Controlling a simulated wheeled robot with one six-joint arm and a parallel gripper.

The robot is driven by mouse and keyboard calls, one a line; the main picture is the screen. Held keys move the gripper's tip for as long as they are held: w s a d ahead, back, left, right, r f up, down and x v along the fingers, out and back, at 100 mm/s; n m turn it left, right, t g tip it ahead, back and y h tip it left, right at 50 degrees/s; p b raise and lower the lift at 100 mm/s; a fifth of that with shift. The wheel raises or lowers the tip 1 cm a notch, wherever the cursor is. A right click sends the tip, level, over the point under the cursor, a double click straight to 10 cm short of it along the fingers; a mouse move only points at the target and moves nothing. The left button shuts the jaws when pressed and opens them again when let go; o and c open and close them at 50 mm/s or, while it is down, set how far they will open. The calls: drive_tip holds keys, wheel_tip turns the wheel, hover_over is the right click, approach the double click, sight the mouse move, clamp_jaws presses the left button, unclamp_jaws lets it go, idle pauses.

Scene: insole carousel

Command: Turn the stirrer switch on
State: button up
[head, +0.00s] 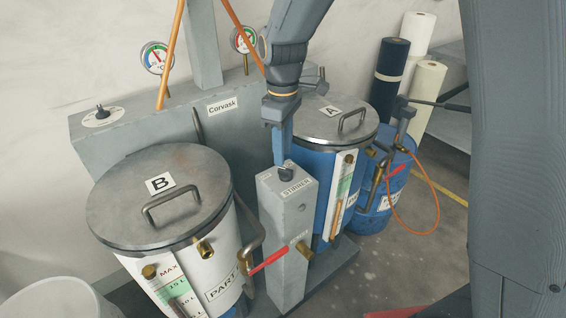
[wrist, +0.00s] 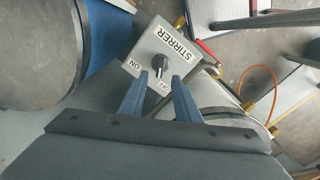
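The stirrer switch is a dark round knob (wrist: 160,62) on top of a grey box (head: 287,235) labelled STIRRER. In the wrist view, an ON label (wrist: 134,65) is left of the knob and an OFF label (wrist: 164,86) is below it. The knob's light mark seems to point towards OFF. My gripper (wrist: 160,76) is open, with its two blue fingers pointing at the knob and apart, one to each side. In the head view my gripper (head: 284,160) is right over the knob, and its fingers partly hide it. I cannot tell whether they touch it.
Lidded tank B (head: 110,203) stands left of the box and blue lidded tank A (head: 345,122) behind it, right. A blue drum (head: 385,205) with an orange hose (head: 433,222) is at right.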

sight(283, 168)
drive_tip(key=shift+f+p, duration=0.45)
drive_tip(key=shift+f, duration=2)
clamp_jaws()
